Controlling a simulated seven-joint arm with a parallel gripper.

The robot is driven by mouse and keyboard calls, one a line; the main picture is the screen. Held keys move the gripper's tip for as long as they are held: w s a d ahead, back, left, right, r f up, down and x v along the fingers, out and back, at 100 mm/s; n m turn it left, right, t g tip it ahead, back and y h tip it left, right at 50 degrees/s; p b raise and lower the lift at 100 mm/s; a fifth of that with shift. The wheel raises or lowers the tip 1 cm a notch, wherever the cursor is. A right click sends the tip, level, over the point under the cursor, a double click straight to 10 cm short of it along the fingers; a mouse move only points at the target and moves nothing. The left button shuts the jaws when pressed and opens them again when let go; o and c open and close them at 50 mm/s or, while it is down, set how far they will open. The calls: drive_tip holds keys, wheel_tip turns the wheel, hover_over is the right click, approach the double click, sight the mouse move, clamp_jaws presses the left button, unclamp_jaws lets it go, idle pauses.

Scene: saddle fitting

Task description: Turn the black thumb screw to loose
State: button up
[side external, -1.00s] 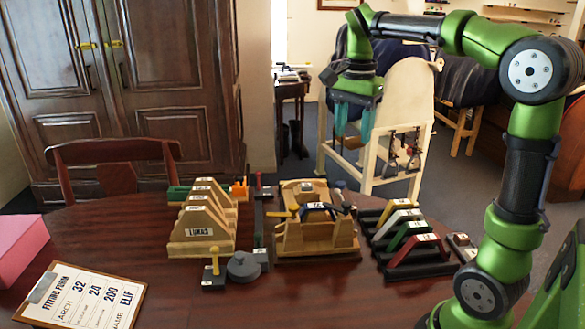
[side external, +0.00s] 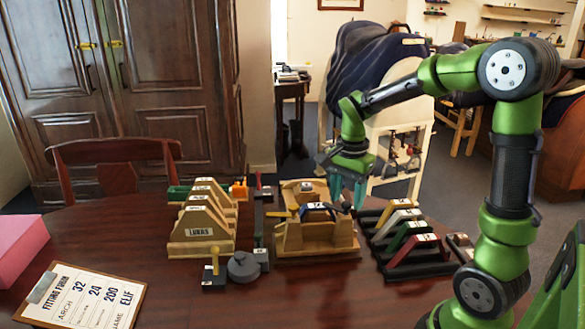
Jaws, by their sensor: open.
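The wooden fixture (side external: 318,240) stands on the dark table, with a blue-and-black piece (side external: 314,212) across its top and a yellow part (side external: 279,216) at its left. A small dark part (side external: 341,208) at the fixture's upper right could be the black thumb screw, but it is too small to be sure. My gripper (side external: 348,199) points down with its teal fingers apart and empty. It is over the fixture's right side, close to the small dark part. I cannot tell whether the fingers touch anything.
A row of light wooden arches (side external: 203,222) stands left of the fixture. A rack of coloured arches (side external: 412,243) stands at the right. A grey disc (side external: 243,266) is at the front left, near a clipboard (side external: 82,298). The table's front middle is clear.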

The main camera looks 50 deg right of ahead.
drive_tip(key=shift+f, duration=0.45)
drive_tip(key=shift+c, duration=0.3)
clamp_jaws()
